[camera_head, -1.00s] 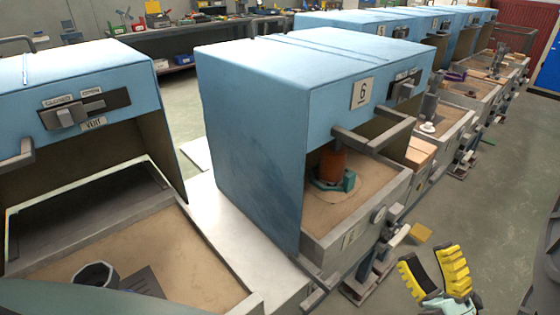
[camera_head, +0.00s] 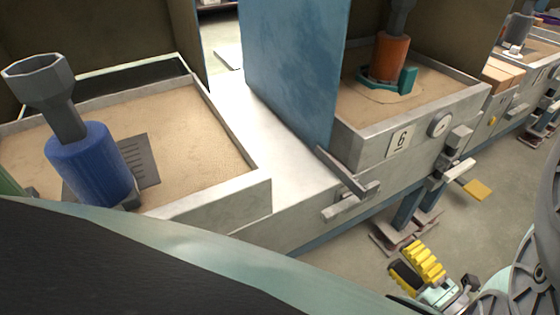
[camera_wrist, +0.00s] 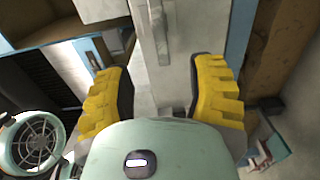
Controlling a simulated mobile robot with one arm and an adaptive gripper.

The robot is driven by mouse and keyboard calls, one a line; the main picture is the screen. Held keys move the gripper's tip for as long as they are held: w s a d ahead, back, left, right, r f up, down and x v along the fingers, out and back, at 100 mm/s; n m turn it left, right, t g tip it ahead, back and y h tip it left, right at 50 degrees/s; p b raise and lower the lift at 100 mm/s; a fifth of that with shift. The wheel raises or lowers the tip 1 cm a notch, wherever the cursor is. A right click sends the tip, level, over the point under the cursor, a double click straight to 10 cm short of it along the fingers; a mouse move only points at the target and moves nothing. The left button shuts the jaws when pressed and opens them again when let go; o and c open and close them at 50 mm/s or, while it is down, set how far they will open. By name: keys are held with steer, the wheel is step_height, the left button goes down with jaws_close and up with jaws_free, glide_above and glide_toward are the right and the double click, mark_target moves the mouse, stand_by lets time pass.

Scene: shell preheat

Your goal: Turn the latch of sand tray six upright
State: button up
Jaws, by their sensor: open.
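Sand tray six (camera_head: 375,146) is a grey sand-filled box with a "6" plate (camera_head: 399,140) and a round dial (camera_head: 440,124) on its front. A grey bar fitting (camera_head: 347,178) sits at its left front corner, above a flat grey bar (camera_head: 345,206). Grey blocks (camera_head: 458,140) sit at its right end. I cannot tell which part is the latch. My gripper (camera_head: 415,267) is open and empty, below and in front of the tray. In the wrist view, a slim grey bar (camera_wrist: 159,32) lies lengthwise on a pale panel, beyond and between the open fingers (camera_wrist: 162,92).
An orange cylinder (camera_head: 390,56) with a teal base stands in tray six. A blue cylinder (camera_head: 90,165) stands in the left tray. A yellow pedal (camera_head: 477,190) juts out at the right. Grey floor (camera_head: 505,225) is clear to the right.

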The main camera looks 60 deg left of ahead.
mark_target(355, 207)
steer(key=a, duration=1)
steer(key=w+a+b, duration=0.1)
steer(key=a, duration=0.4)
steer(key=shift+a, duration=0.35)
steer(key=shift+w, duration=0.1)
steer(key=c, duration=0.8)
steer(key=shift+d, duration=0.2)
jaws_close()
